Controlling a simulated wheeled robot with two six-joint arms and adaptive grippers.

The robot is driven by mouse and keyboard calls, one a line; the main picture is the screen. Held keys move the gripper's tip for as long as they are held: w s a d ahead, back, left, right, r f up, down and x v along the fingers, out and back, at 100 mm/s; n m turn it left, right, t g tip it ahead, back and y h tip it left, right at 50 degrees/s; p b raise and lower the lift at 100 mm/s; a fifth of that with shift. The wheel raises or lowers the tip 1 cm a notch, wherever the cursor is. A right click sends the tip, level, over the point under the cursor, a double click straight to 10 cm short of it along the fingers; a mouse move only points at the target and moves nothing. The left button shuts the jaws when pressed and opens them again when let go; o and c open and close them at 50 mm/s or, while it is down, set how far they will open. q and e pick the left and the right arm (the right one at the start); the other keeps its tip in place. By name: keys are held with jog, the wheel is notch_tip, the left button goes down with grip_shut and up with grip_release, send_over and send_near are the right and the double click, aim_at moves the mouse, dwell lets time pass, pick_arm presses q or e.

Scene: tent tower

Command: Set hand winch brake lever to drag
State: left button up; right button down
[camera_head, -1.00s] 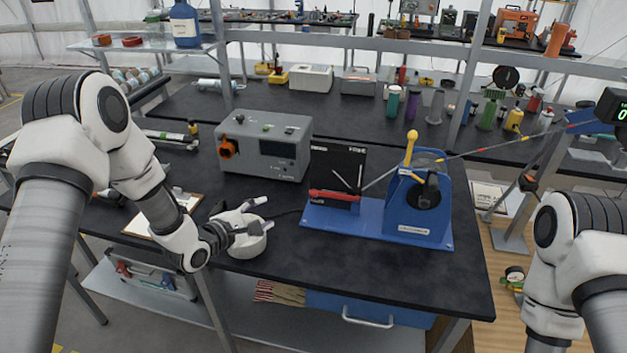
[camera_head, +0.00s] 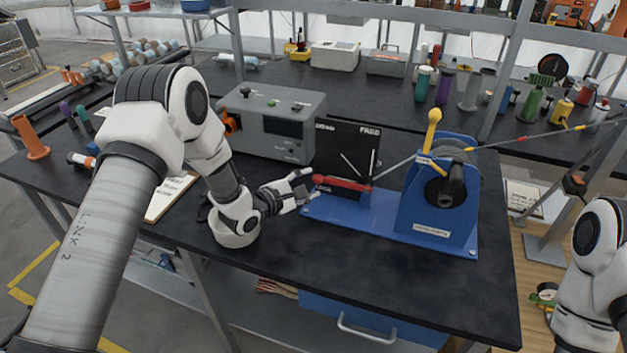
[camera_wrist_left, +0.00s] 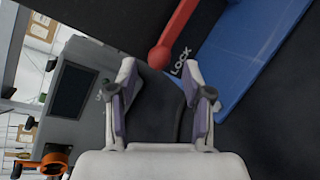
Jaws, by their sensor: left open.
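The hand winch (camera_head: 438,205) is blue, with a yellow-knobbed handle (camera_head: 433,117), and stands on a blue base plate (camera_head: 385,222). Beside it is an upright black panel (camera_head: 345,143) with FREE at its top right. The red brake lever (camera_head: 342,184) lies about level across the lower panel, its rounded end at the left by LOCK. In the left wrist view the lever (camera_wrist_left: 176,33) and LOCK show just beyond the fingertips. My left gripper (camera_head: 304,187) is open and empty, just left of the lever's end; contact is not visible. My right gripper is out of view.
A grey instrument box (camera_head: 270,128) stands behind my left gripper. A taut line (camera_head: 520,138) runs from the winch to the right. The front of the black table (camera_head: 400,285) is clear.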

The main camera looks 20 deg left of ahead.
pick_arm(q)
jog(key=shift+x, duration=0.9)
jog(key=shift+w+d+f, duration=0.1)
jog(key=shift+w, duration=0.2)
jog(key=shift+s, duration=0.1)
grip_shut()
jog(key=shift+r, duration=0.2)
